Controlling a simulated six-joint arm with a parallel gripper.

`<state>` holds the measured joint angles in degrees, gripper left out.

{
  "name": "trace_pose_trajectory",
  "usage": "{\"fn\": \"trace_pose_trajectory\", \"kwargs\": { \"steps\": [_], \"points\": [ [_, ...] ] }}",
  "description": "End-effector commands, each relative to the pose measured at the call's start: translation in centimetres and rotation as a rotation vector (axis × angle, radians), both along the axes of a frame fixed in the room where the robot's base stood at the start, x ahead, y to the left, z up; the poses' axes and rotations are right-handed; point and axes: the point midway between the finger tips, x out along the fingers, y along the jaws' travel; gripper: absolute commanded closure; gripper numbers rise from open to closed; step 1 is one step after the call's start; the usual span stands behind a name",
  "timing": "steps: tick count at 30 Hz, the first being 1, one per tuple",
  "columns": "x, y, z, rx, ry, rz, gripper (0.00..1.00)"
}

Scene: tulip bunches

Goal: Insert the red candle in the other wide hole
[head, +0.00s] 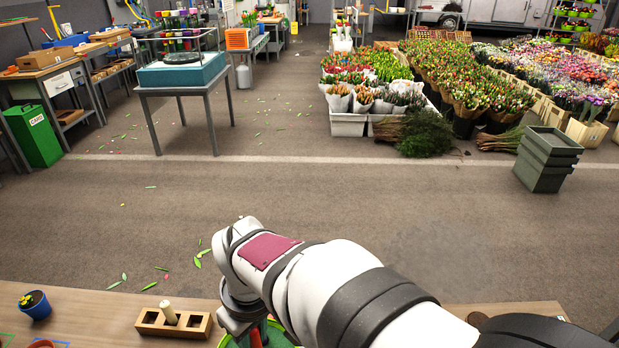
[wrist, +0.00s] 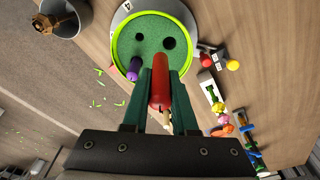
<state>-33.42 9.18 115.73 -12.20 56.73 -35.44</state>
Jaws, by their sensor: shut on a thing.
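My gripper (wrist: 160,78) is shut on the red candle (wrist: 160,85), which stands between its two dark green fingers in the wrist view. Beyond the candle is a round green board (wrist: 150,22) with a lime rim. Two dark open holes, a left hole (wrist: 139,39) and a right hole (wrist: 168,43), show in it. A purple candle (wrist: 133,69) stands at the board's lower left, just left of the fingers. The red candle's far end overlaps the board; I cannot tell its height above it. In the head view my arm hides most of the board (head: 224,341).
A wooden block (head: 152,329) with a pale peg (head: 168,311) and a blue plant pot (head: 36,305) stand left of my arm on the table. Several small coloured pieces, including a yellow one (wrist: 232,65), lie right of the board in the wrist view.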

Motion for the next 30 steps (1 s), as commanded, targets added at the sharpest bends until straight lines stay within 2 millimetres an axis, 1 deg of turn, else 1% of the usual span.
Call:
{"fn": "trace_pose_trajectory", "kwargs": {
  "steps": [1, 4, 14, 17, 24, 30],
  "points": [
    [-0.6, 0.7, -0.4, 0.000, 0.002, 0.036, 1.00],
    [-1.2, 1.4, -0.8, 0.001, -0.001, 0.076, 1.00],
    [-1.2, 1.4, -1.0, 0.001, -0.001, 0.077, 1.00],
    [-1.2, 1.4, -1.8, -0.001, 0.002, 0.077, 1.00],
    [-1.2, 1.4, -4.8, 0.000, 0.003, 0.076, 1.00],
    [-1.2, 1.4, -6.3, 0.001, 0.001, 0.075, 1.00]
  ]
}}
